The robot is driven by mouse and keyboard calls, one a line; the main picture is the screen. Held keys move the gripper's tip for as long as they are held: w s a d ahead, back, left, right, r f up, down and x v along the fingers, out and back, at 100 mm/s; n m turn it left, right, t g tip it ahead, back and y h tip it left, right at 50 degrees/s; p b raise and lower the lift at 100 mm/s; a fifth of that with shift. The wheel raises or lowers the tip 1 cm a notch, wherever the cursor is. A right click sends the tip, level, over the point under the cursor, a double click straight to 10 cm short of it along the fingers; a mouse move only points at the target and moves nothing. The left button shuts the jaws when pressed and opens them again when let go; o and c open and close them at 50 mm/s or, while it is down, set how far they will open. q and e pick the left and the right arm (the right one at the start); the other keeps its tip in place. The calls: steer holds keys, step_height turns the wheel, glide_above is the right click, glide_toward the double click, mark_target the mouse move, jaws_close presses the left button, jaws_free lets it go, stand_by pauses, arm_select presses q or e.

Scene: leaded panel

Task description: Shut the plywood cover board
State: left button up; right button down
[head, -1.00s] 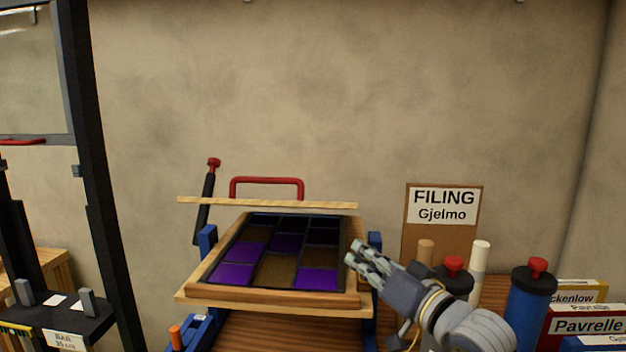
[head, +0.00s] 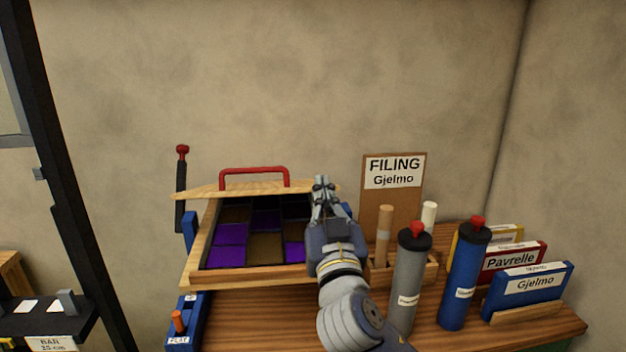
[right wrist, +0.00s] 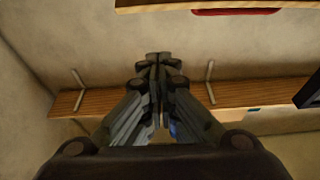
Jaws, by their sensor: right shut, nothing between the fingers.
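The plywood cover board (head: 205,191) stands raised, seen nearly edge-on, at the back of the leaded panel's wooden frame. Its red handle (head: 254,171) rises above its edge. The leaded panel (head: 250,245), with purple, brown and dark panes, lies uncovered in the tilted wooden frame. My right gripper (head: 321,182) is shut and empty in front of the board's right end; whether it touches the board I cannot tell. In the right wrist view the closed fingers (right wrist: 158,65) point toward the board's edge (right wrist: 160,4) and red handle (right wrist: 235,11) at the top. My left gripper is not in view.
To the right stand a grey tube (head: 407,285) and a blue tube (head: 463,280) with red knobs, labelled boxes (head: 530,288) and a filing sign (head: 393,190). A black upright post (head: 62,180) stands at left. The wall above the board is clear.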

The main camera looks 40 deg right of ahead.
steer(key=p+x, duration=0.4)
steer(key=x, duration=0.6)
steer(key=shift+s+d, duration=0.15)
arm_select(q)
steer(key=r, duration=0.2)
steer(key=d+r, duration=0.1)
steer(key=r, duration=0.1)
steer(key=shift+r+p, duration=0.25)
steer(key=shift+p, duration=0.1)
arm_select(e)
steer(key=f, duration=0.1)
steer(key=s+f, duration=0.1)
steer(key=a+f, duration=0.1)
steer(key=f, duration=0.1)
steer(key=shift+s+f, duration=0.1)
steer(key=shift+s, duration=0.2)
